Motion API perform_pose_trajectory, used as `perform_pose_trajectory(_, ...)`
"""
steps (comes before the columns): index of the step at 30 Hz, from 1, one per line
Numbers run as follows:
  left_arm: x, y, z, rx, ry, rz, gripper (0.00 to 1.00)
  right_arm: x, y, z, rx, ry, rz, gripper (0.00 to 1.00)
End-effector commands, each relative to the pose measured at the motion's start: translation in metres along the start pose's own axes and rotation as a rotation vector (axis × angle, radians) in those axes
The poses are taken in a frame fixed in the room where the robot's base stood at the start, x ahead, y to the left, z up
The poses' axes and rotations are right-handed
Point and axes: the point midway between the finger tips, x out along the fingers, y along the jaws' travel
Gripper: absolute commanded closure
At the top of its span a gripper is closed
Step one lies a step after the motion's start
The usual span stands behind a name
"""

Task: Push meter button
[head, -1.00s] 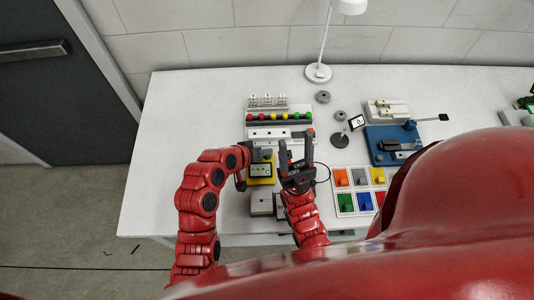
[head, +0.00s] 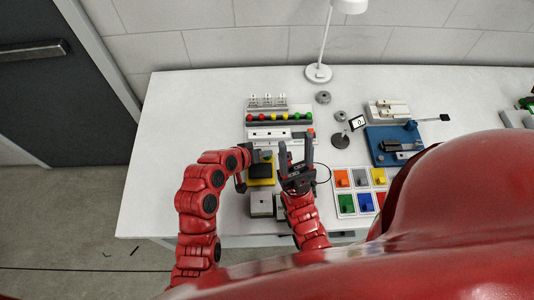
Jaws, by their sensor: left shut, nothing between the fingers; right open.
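The yellow meter (head: 261,181) with a dark screen sits on the white table near its front, between my two grippers. My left gripper (head: 256,157) is shut and empty, over the back left edge of the meter. It hides part of the meter's top, and I cannot make out the button or whether it is touched. My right gripper (head: 296,147) is open and empty, just right of the meter, its fingers pointing to the back of the table.
Grey blocks (head: 262,204) lie in front. A tray of coloured squares (head: 345,203) and a blue board (head: 390,155) are to the right. The table's left side is clear.

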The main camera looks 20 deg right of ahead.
Motion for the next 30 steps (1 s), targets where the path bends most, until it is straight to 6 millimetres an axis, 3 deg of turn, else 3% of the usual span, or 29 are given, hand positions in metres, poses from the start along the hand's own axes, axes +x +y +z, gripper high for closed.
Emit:
perform_pose_trajectory(18,-0.011,0.008,-0.008,0.0,0.001,0.0,1.0,0.005,0.0,-0.001,0.0,0.0,0.0,0.47)
perform_pose_trajectory(30,-0.039,0.029,-0.029,0.0,0.0,0.0,1.0,0.023,0.001,-0.004,0.0,0.0,0.0,0.47)
